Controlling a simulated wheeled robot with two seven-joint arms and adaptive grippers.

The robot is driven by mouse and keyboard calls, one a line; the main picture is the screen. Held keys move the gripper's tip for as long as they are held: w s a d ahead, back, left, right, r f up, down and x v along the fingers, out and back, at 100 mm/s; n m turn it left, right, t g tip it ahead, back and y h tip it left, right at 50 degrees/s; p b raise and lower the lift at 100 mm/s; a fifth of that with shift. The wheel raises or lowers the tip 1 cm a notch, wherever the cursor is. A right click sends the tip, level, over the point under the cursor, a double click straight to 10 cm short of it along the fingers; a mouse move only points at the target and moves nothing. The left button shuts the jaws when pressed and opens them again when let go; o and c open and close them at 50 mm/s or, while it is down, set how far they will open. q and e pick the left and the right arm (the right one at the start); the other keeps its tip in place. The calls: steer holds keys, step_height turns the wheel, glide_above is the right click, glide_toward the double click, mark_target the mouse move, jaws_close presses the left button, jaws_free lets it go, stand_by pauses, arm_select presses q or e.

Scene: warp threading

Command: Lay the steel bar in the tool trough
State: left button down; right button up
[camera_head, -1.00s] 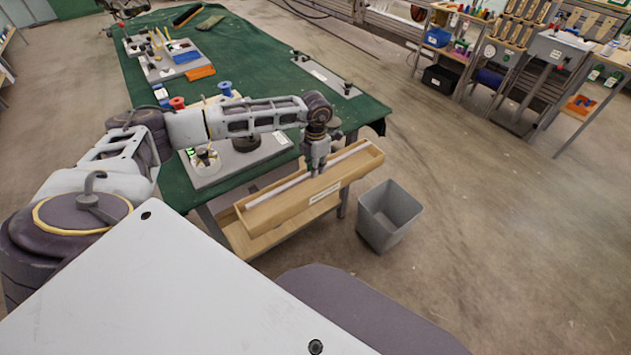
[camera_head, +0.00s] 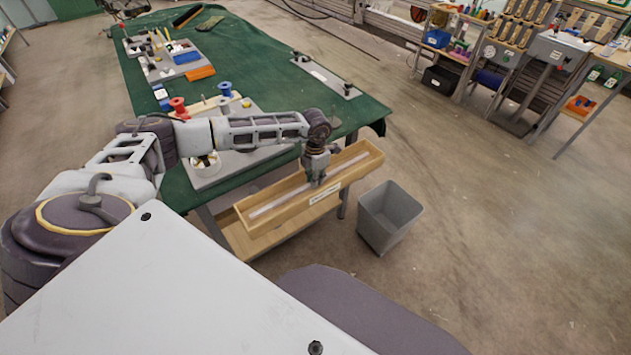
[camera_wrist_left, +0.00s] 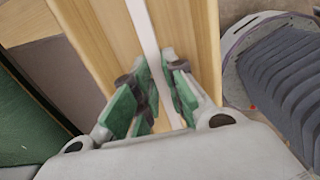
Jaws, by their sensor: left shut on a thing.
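The steel bar (camera_head: 284,203) is long, thin and pale. In the head view it lies lengthwise within the outline of the wooden tool trough (camera_head: 318,206), low between its long walls. My left gripper (camera_head: 318,182) is over the middle of the trough and shut on the bar. In the left wrist view the bar (camera_wrist_left: 150,40) runs between the green-padded fingers of the left gripper (camera_wrist_left: 163,98), with the trough's wood (camera_wrist_left: 205,40) on both sides. Whether the bar touches the trough floor cannot be told. My right gripper is not in view.
The trough is at the near edge of the green-topped table (camera_head: 260,70). A grey bin (camera_head: 388,215) stands on the floor to its right. Red and blue spools (camera_head: 179,108) and boards with parts are on the table.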

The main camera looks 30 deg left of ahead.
arm_select(q)
steer(key=shift+w+f, duration=0.1)
steer(key=shift+f, duration=0.55)
steer(key=shift+f, duration=0.1)
steer(key=c, duration=1.5)
jaws_free()
steer(key=shift+o, duration=0.2)
step_height(320, 180, up, 12)
